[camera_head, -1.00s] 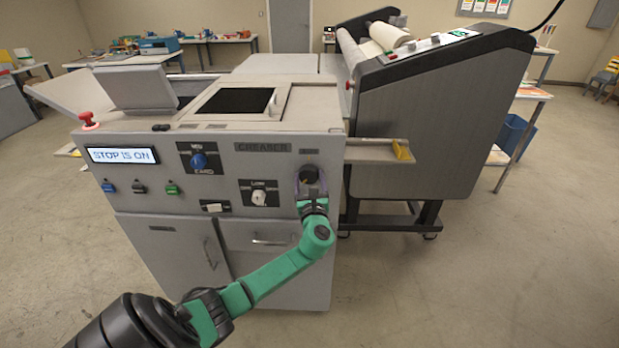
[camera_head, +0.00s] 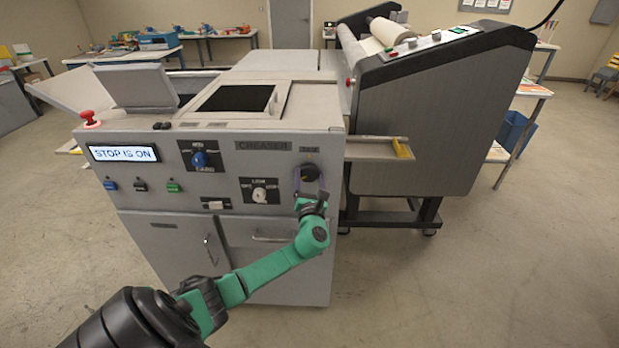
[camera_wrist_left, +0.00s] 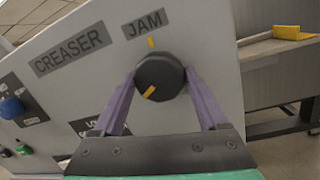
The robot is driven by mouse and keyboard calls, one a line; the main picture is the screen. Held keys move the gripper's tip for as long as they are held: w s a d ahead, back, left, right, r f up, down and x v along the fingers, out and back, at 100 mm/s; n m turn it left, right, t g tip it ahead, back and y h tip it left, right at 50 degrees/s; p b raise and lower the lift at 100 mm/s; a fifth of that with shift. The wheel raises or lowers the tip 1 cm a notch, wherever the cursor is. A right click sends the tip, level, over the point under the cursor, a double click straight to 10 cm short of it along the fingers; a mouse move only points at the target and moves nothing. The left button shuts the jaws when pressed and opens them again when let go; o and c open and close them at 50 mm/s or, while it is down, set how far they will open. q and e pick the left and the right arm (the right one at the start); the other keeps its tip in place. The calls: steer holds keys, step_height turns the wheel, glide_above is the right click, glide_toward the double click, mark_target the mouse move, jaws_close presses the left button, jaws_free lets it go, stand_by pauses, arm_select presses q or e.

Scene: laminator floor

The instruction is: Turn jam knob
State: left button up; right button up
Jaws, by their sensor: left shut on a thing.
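The jam knob (camera_head: 310,172) is a round black knob on the right side of the creaser's front panel. In the left wrist view the knob (camera_wrist_left: 159,77) sits under the JAM label (camera_wrist_left: 145,23). Its yellow pointer line aims to the lower left, while a yellow mark stands on the panel above it. My left gripper (camera_head: 309,176) reaches it from below. In the left wrist view the purple fingers of my left gripper (camera_wrist_left: 157,84) are shut on the knob, one on each side. My right gripper is not in view.
The creaser panel also carries a blue knob (camera_head: 199,160), a white knob (camera_head: 260,195), several small buttons, a red stop button (camera_head: 90,118) and a display (camera_head: 123,154) reading "STOP IS ON". A grey laminator (camera_head: 440,120) stands close on the right. Floor in front is clear.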

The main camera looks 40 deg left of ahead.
arm_select(q)
steer(key=shift+f, duration=0.1)
steer(key=o, duration=1.3)
steer(key=b+v, duration=0.2)
steer(key=v, duration=1.2)
steer(key=shift+s+d, duration=0.2)
steer(key=shift+s, duration=0.1)
